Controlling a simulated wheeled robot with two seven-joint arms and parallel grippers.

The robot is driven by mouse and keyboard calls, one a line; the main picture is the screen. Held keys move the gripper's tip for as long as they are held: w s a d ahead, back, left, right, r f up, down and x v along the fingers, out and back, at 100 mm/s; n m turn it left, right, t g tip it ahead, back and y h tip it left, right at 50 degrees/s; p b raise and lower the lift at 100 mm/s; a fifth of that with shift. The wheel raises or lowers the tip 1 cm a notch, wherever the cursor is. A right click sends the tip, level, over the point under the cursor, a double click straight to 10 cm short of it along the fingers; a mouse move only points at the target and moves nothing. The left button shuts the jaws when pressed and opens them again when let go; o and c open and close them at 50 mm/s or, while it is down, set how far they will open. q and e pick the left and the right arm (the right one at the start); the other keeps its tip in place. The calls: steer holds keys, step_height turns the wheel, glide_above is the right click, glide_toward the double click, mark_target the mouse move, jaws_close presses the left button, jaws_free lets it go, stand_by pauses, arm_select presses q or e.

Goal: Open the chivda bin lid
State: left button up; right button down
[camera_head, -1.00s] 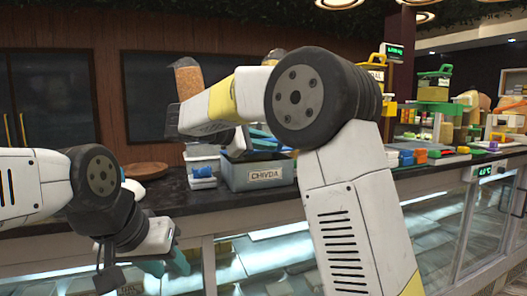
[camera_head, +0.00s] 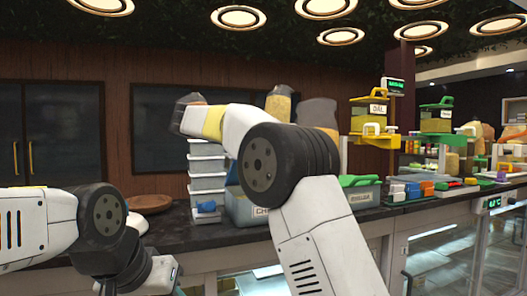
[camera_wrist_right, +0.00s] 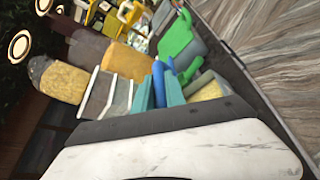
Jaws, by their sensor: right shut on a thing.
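The chivda bin (camera_head: 241,207) is a grey tub on the counter, its label partly covered by my right arm. A strip of blue above its rim shows beside the arm; I cannot tell from the head view how the lid sits. My right gripper is hidden behind my arm there. In the right wrist view, the teal fingers of my right gripper (camera_wrist_right: 159,86) are shut on a blue piece (camera_wrist_right: 158,80), which looks like the lid handle. My left gripper is low at the left, its wrist (camera_head: 150,274) in view and its fingers mostly cut off by the lower edge.
Stacked clear containers (camera_head: 207,166) stand left of the bin, with a blue object (camera_head: 207,207) in front. A green-lidded bin (camera_head: 361,193) is to the right. A brown plate (camera_head: 150,203) lies at the left on the dark counter, above glass cases.

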steer(key=shift+f, duration=0.1)
steer(key=c, duration=1.4)
jaws_free()
steer(key=shift+w, duration=0.1)
steer(key=shift+v, duration=3.95)
steer(key=shift+c, duration=0.2)
